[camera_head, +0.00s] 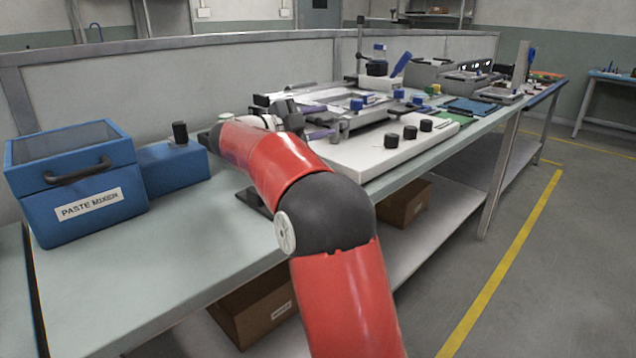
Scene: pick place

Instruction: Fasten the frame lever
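A bench machine with a white base (365,155) stands on the long bench, just beyond my arm. A grey metal frame (345,116) lies flat on top of it, with small blue clamp parts (357,104) along it. My red arm reaches up over the bench, and my gripper (292,118) is at the machine's near left corner, close to the bar. My arm partly covers it. Its fingers, and any contact, are not clear.
A blue paste mixer (78,185) stands at the left of the bench, with a blue box with a black knob (180,140) beside it. Three black knobs (410,132) line the machine's front. More devices stand farther right. The near bench top is clear. Cardboard boxes sit below.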

